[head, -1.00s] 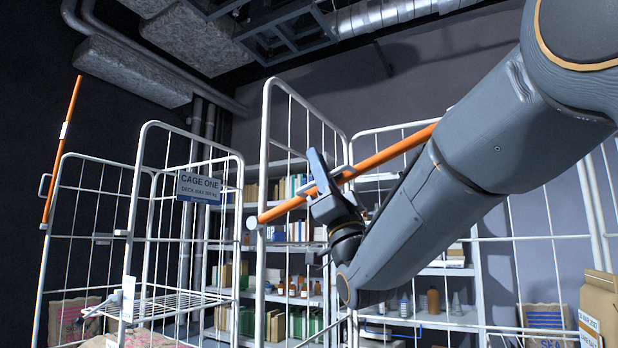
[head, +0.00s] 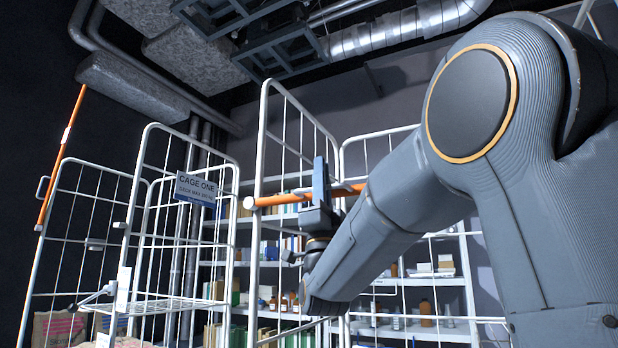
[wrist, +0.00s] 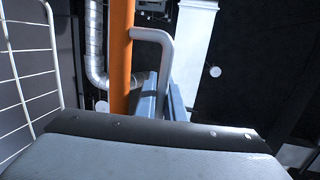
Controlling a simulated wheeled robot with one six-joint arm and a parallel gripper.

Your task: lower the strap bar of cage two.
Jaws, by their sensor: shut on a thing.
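The strap bar of cage two (head: 285,199) is an orange tube with a white left end cap, lying close to level at the front post of cage two (head: 262,130). My gripper (head: 321,182) is at the bar, right of the cap, with its jaws shut on it. My arm hides the bar's right end. In the wrist view the orange bar (wrist: 121,60) runs up the picture, with a grey bent handle (wrist: 160,38) on it. The handle's lower end reaches the blue-grey jaws (wrist: 162,97).
Cage one stands left with its sign (head: 196,189). Its orange bar (head: 60,160) stands steeply upright. Shelves with books and bottles (head: 425,308) stand behind the cages. Ducts and pipes (head: 405,30) run overhead.

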